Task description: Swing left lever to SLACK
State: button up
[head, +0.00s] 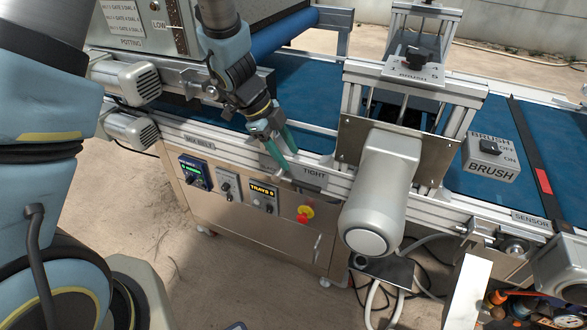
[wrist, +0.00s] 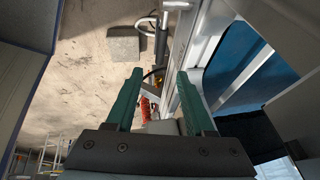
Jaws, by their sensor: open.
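A TIGHT label (head: 313,174) is on the front rail of the conveyor frame, left of the large grey motor. My gripper (head: 290,160) is over this rail, just left of the label, pointing down and right. Its two green fingers are apart in the wrist view (wrist: 160,78), with no clear object gripped between them. A small pale piece by the fingertips in the head view may be part of the left lever, but I cannot tell. The lever's angle is unclear, and the fingers partly cover that stretch of rail.
The grey motor (head: 376,190) juts out right of my gripper. Below the rail is a control panel with a red stop button (head: 305,213). The BRUSH switch box (head: 490,155) is farther right. The blue belt (head: 390,95) runs behind the rail. Open floor lies in front.

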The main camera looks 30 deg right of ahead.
aim_at(306, 185)
jog(key=b+x, duration=0.1)
jog(key=x, duration=0.9)
jog(key=shift+w+d+f, duration=0.1)
jog(key=shift+d+f, duration=0.05)
jog(key=shift+f, duration=0.25)
jog(key=shift+c, duration=0.2)
grip_shut()
dwell(0.8)
